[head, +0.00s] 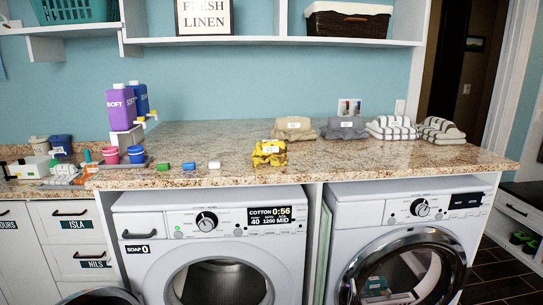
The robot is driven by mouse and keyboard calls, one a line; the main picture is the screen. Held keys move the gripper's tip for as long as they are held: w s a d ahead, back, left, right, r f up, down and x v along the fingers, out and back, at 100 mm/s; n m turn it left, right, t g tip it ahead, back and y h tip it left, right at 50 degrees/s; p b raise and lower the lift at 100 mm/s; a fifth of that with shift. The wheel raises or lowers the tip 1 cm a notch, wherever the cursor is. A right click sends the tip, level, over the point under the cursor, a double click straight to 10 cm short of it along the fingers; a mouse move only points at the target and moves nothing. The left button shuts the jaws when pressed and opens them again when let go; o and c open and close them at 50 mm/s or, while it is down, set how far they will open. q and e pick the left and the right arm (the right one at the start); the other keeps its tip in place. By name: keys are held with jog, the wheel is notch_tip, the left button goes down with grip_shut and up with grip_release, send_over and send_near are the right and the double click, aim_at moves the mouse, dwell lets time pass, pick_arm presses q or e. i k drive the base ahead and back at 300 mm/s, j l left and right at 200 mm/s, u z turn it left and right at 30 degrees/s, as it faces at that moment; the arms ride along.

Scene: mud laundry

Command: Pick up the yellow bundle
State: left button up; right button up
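The yellow bundle (269,154) lies on the speckled granite counter (210,145), near its front edge and above the left washing machine. It is a folded cloth with a small white label on it. A beige bundle (294,129) lies just behind it and to the right. Neither of my grippers shows in the head view.
A grey bundle (344,128) and two striped bundles (393,128) (440,130) sit further right. Small coloured blocks (189,166), cups (135,154) and a purple soap dispenser (121,110) stand to the left. A shelf (270,40) hangs above; the counter's middle back is clear.

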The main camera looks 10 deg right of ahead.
aim_at(274, 151)
jog(key=i+l, duration=0.15)
jog(key=l, duration=0.25)
jog(key=i+l, duration=0.15)
jog(key=l, duration=0.25)
jog(key=i+l, duration=0.15)
jog(key=l, duration=0.25)
jog(key=i+l, duration=0.15)
jog(key=l, duration=0.2)
jog(key=u, duration=0.05)
